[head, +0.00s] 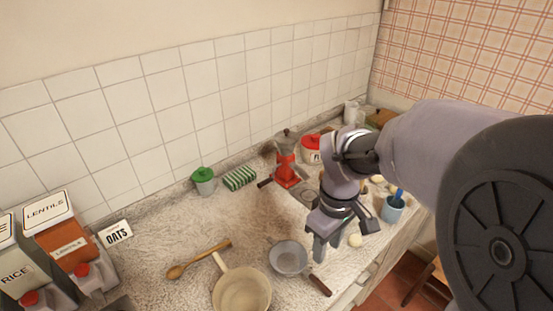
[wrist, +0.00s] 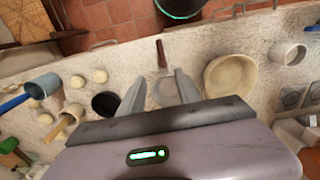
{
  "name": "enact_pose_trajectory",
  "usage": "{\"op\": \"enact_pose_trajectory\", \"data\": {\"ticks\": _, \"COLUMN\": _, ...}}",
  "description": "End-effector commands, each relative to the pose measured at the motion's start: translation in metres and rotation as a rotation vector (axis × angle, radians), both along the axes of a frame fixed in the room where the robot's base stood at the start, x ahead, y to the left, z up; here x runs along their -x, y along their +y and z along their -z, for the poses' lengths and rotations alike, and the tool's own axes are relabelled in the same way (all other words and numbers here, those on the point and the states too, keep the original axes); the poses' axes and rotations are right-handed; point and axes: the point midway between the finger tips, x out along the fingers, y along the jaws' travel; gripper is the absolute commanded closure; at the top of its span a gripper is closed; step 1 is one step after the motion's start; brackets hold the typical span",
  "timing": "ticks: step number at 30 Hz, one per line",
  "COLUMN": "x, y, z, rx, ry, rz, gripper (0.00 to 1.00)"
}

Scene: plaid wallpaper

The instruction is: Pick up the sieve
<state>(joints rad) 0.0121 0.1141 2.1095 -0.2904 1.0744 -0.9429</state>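The sieve (head: 289,258) is a round grey mesh bowl with a dark brown handle. It lies on the speckled counter in the lower middle of the head view, its handle pointing to the lower right. In the wrist view the sieve (wrist: 168,91) shows between my fingers, its handle (wrist: 161,54) pointing up in the picture. My gripper (head: 326,246) points down above the counter, just right of the sieve's bowl in the head view. In the wrist view my gripper (wrist: 158,84) has its fingers apart with nothing held. My gripper's body hides part of the counter below.
A beige pan (head: 241,291) and a wooden spoon (head: 200,260) lie left of the sieve. A blue cup (head: 393,210) stands to the right. In the wrist view a black bowl (wrist: 105,104) sits near one finger. The counter's front edge is close to the handle.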

Motion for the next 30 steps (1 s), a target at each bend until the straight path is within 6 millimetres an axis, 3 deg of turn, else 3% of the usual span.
{"op": "enact_pose_trajectory", "data": {"ticks": 3, "x": 0.002, "y": 0.000, "z": 0.044, "rx": -0.001, "ry": 0.006, "rz": 0.000, "gripper": 0.60}}
{"op": "enact_pose_trajectory", "data": {"ticks": 9, "x": 0.001, "y": 0.000, "z": 0.099, "rx": -0.001, "ry": 0.003, "rz": 0.002, "gripper": 0.60}}
{"op": "enact_pose_trajectory", "data": {"ticks": 17, "x": 0.000, "y": 0.001, "z": 0.126, "rx": -0.001, "ry": 0.001, "rz": 0.003, "gripper": 0.60}}
{"op": "enact_pose_trajectory", "data": {"ticks": 24, "x": -0.003, "y": 0.002, "z": 0.170, "rx": -0.001, "ry": 0.001, "rz": 0.004, "gripper": 0.60}}
{"op": "enact_pose_trajectory", "data": {"ticks": 30, "x": -0.003, "y": 0.002, "z": 0.167, "rx": -0.001, "ry": -0.001, "rz": 0.004, "gripper": 0.62}}
